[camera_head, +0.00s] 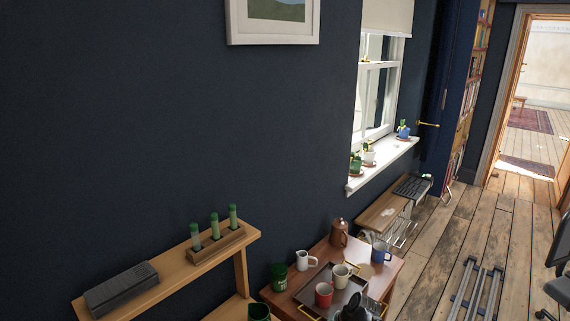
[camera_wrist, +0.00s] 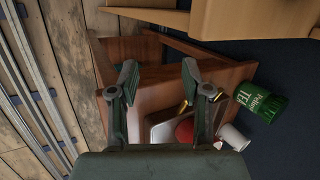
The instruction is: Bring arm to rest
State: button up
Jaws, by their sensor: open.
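My gripper (camera_wrist: 160,80) is open in the wrist view, with its two fingers apart and nothing between them. It hangs above a small brown wooden table (camera_wrist: 150,75). In the head view the same table (camera_head: 390,272) stands at the bottom centre, and a dark part of my arm (camera_head: 355,307) shows at the lower edge. The gripper's fingers cannot be made out in the head view.
The table holds a tray (camera_head: 311,297) with a red mug (camera_head: 323,295) and a light mug (camera_head: 340,276), plus a brown pot (camera_head: 339,232). A green tin (camera_wrist: 262,100) is beside them. A wooden shelf (camera_head: 85,309) stands left. Floor rails (camera_head: 478,290) lie right.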

jog(key=s+d+f+n+g+h, duration=0.2)
jog(key=s+f, duration=0.6)
jog(key=s, duration=0.1)
jog(key=s+d+f+n+g+h, duration=0.1)
jog(key=s+d+f+n+g, duration=0.15)
jog(key=s+f, duration=0.5)
jog(key=s+f+n+g+h, duration=0.1)
jog(key=s+f, duration=0.3)
jog(key=s, duration=0.7)
jog(key=s+d+f+n+g+h, duration=0.1)
jog(key=s+f+g, duration=0.2)
jog(key=s, duration=0.8)
jog(key=shift+f, duration=0.55)
